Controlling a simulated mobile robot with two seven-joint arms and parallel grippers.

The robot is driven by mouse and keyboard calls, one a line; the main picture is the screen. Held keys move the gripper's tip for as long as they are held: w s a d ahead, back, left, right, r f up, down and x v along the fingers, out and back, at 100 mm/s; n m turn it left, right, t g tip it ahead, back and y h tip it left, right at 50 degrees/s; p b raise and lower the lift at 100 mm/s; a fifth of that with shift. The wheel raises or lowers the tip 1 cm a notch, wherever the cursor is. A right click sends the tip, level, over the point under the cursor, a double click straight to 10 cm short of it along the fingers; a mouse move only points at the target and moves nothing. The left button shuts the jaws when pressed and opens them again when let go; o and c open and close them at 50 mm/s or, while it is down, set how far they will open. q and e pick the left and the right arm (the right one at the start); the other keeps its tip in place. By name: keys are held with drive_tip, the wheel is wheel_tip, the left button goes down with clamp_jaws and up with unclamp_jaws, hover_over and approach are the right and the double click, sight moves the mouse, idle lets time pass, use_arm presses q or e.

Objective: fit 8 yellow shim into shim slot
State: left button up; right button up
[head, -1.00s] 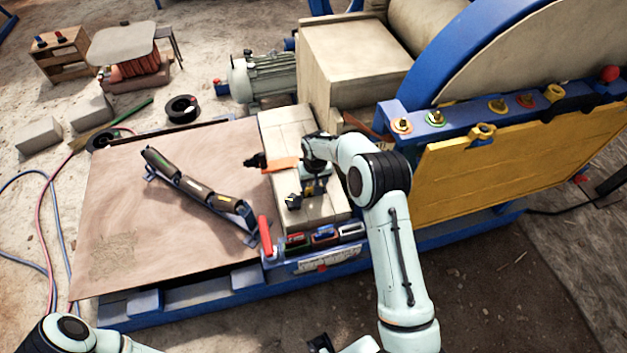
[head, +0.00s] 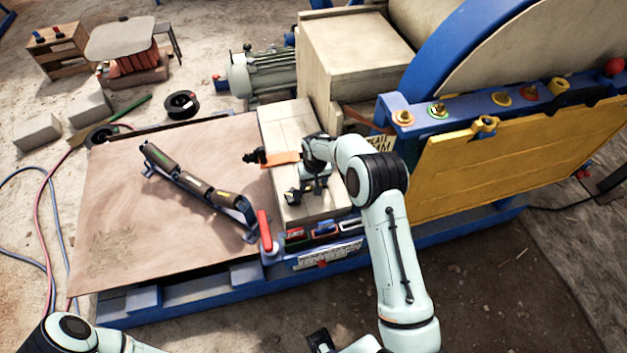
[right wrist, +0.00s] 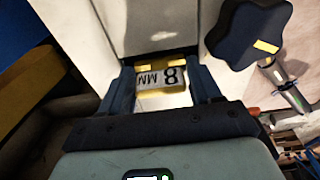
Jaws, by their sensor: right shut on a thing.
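My right gripper (head: 305,192) is over the beige block at the machine's front and points down. In the right wrist view its fingers (right wrist: 163,88) are shut on the yellow shim (right wrist: 150,65), which carries a white label reading 8 MM. The shim's yellow far edge lies against a dark narrow opening in a beige surface (right wrist: 150,20), likely the shim slot. I cannot tell how far the shim is in it. In the head view the shim is mostly hidden by the fingers. Of my left arm only parts show at the bottom edge; its jaw state is unclear.
A black star knob (right wrist: 248,35) on a threaded rod stands close beside the gripper. A rack with red, blue and white-labelled pieces (head: 324,231) and a red handle (head: 265,230) sit in front of the block. A roller frame (head: 195,188) lies on the brown sheet (head: 130,220).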

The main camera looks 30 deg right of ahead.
drive_tip(key=shift+f, duration=0.15)
drive_tip(key=o, duration=1.3)
drive_tip(key=shift+o, duration=0.2)
wheel_tip(320, 180, up, 14)
drive_tip(key=s, duration=0.1)
drive_tip(key=shift+s+f, duration=0.25)
drive_tip(key=shift+a, duration=0.1)
